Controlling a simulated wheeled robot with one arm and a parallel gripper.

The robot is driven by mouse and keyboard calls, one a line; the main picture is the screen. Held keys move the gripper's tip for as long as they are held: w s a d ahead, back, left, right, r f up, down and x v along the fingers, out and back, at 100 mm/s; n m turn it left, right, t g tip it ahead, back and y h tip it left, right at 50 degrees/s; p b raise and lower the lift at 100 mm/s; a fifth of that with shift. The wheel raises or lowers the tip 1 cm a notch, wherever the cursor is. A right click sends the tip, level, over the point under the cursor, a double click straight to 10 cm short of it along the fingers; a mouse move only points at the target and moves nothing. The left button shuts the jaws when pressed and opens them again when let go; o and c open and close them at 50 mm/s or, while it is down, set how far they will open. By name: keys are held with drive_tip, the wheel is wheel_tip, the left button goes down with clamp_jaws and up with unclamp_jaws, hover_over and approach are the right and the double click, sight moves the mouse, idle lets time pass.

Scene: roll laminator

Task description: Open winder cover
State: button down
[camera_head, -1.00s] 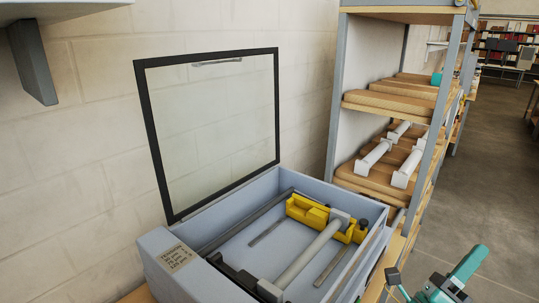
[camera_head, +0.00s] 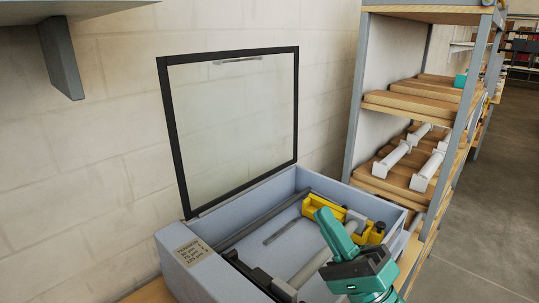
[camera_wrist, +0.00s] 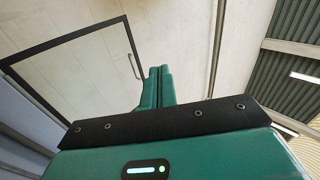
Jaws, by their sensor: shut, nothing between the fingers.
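The winder cover (camera_head: 235,125) is a clear panel in a black frame with a small handle (camera_head: 237,61) along its top edge. It stands upright at the back of the grey-blue winder box (camera_head: 205,262), whose inside is exposed. In the wrist view the cover (camera_wrist: 85,70) shows at upper left, with its handle (camera_wrist: 134,66). My teal gripper (camera_head: 327,222) is in front of and over the box's right part, apart from the cover. Its fingers (camera_wrist: 158,88) are together and empty. My gripper hides part of the roller and the box's front wall.
Inside the box are a grey roller (camera_head: 314,267) and a yellow bracket (camera_head: 345,219). A shelf rack (camera_head: 408,107) with white rolls stands close on the right. A wall shelf (camera_head: 62,60) overhangs at upper left. Floor is open at far right.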

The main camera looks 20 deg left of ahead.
drive_tip(key=w+a+r+g+p, duration=0.1)
drive_tip(key=w+a+r+p, duration=0.2)
drive_tip(key=a+r+p, duration=0.2)
drive_tip(key=a+r, duration=0.3)
drive_tip(key=a, duration=0.3)
drive_tip(key=shift+w+r+g, duration=0.15)
drive_tip(key=shift+w+g, duration=0.1)
drive_tip(key=shift+g, duration=0.15)
drive_tip(key=shift+w+a, duration=0.1)
drive_tip(key=shift+a, duration=0.05)
idle(0.4)
